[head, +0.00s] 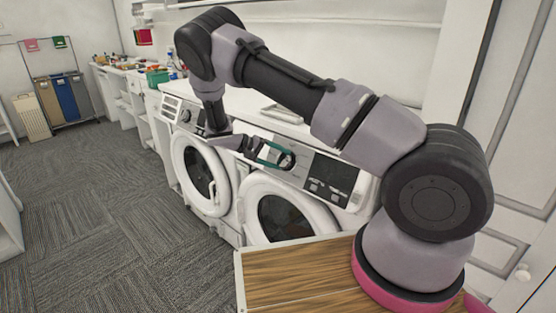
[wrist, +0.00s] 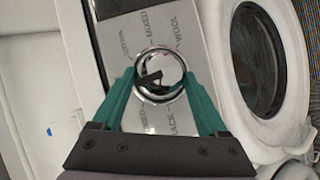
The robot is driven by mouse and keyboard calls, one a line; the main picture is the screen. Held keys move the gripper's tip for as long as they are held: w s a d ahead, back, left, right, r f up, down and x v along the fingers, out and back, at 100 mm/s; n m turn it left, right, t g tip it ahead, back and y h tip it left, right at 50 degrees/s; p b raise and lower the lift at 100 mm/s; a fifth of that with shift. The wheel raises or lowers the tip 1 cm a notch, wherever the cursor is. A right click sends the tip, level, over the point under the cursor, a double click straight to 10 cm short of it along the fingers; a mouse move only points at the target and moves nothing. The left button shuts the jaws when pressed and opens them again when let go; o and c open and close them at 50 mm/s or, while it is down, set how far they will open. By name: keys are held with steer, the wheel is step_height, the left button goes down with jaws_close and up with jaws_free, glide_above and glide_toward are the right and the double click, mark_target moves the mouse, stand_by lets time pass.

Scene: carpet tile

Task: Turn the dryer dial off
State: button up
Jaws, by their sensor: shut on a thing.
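The dryer dial (wrist: 158,72) is a round chrome-rimmed knob on a silver panel printed with words such as MIXED and WOOL. In the wrist view my gripper (wrist: 158,82) has its two green fingers on either side of the dial, shut on it. A dark pointer crosses the dial's face at a slant. In the head view my gripper (head: 276,155) is at the control panel of the nearer machine (head: 290,210), and the dial (head: 288,160) shows partly between the fingers. I cannot read which setting the dial points to.
A second front-loading machine (head: 200,175) stands to the left, with its own panel and knob. A dark display (head: 330,178) is right of the dial. A wooden surface (head: 295,272) is in front at the bottom. Carpeted floor (head: 110,200) is clear at the left.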

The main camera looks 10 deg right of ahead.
steer(key=shift+m+y, duration=0.3)
steer(key=shift+m, duration=0.2)
stand_by(0.3)
steer(key=o, duration=1.3)
steer(key=shift+c, duration=0.2)
steer(key=v, duration=1.1)
steer(key=shift+d, duration=0.1)
steer(key=shift+r, duration=0.1)
